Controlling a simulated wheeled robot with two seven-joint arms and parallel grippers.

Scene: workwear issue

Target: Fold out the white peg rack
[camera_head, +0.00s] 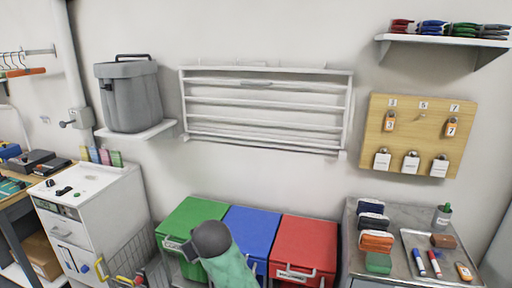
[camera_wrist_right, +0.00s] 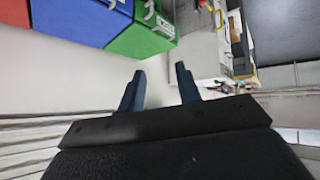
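The white peg rack (camera_head: 266,105) hangs on the wall in the middle of the head view. It is a wide frame with several horizontal bars, and it lies flat or nearly flat against the wall. White bars (camera_wrist_right: 28,150) at the lower left of the right wrist view look like part of it. My right gripper (camera_wrist_right: 160,68) shows in the right wrist view with its two dark fingers apart and nothing between them. It is not seen touching the rack. No fingers of either gripper show in the head view.
A grey bucket (camera_head: 130,95) stands on a wall shelf left of the rack. A wooden key board (camera_head: 402,135) hangs to its right. Green (camera_head: 192,217), blue (camera_head: 252,228) and red (camera_head: 304,247) bins stand below. A grey cabinet (camera_head: 352,270) with small items is at the right.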

